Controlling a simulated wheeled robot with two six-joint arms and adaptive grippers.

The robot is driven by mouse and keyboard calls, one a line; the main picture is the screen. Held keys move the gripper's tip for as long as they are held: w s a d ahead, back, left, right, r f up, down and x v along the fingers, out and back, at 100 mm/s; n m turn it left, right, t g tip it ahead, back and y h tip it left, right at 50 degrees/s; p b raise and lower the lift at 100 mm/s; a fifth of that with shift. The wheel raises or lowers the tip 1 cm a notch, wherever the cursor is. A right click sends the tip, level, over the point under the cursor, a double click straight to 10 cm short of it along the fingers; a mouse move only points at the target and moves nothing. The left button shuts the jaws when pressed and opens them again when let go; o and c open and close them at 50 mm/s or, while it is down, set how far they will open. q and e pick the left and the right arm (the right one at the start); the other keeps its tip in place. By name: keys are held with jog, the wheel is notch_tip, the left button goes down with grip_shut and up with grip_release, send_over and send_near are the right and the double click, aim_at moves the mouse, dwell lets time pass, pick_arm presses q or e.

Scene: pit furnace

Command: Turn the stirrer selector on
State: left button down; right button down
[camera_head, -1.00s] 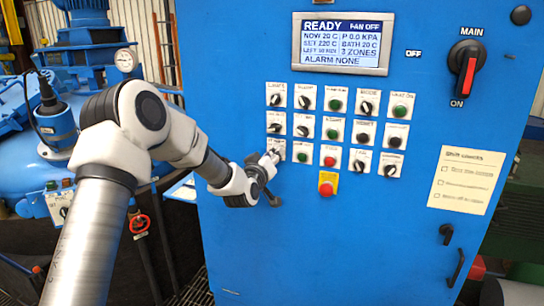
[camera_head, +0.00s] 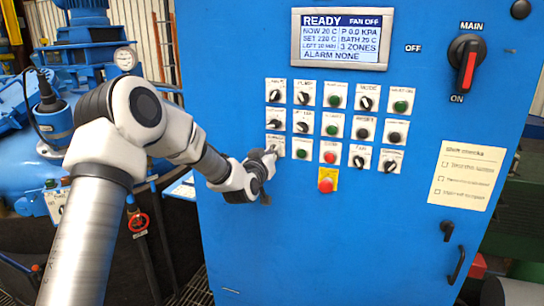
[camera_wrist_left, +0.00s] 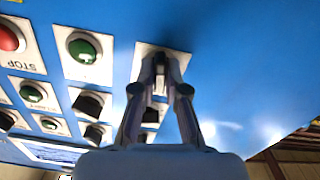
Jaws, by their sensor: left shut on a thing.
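My left gripper (camera_head: 271,153) reaches the lower left corner of the blue cabinet's switch panel. In the left wrist view its two fingers (camera_wrist_left: 160,64) are shut on a small selector knob in the middle of a white plate (camera_wrist_left: 145,57). The same plate (camera_head: 275,140) is the leftmost of the bottom row in the head view. The fingers hide most of the knob, so its pointing direction is unclear. The plate's label is too small and covered to read, so I cannot confirm it is the stirrer selector. My right gripper is in neither view.
A green button (camera_wrist_left: 84,47) and a red STOP button (camera_wrist_left: 8,38) sit beside the held knob. A red button on a yellow plate (camera_head: 328,181) lies below the rows. The display (camera_head: 340,38) reads READY. The lower cabinet face is clear.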

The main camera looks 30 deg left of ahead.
pick_arm(q)
jog(key=m+b, duration=0.1)
jog(key=m, duration=0.7)
dwell(0.5)
jog(key=c, duration=1.2)
grip_release()
jog(key=shift+s, duration=0.1)
jog(key=v, duration=1.1)
jog(key=shift+s, duration=0.3)
jog(key=shift+d+f, duration=0.1)
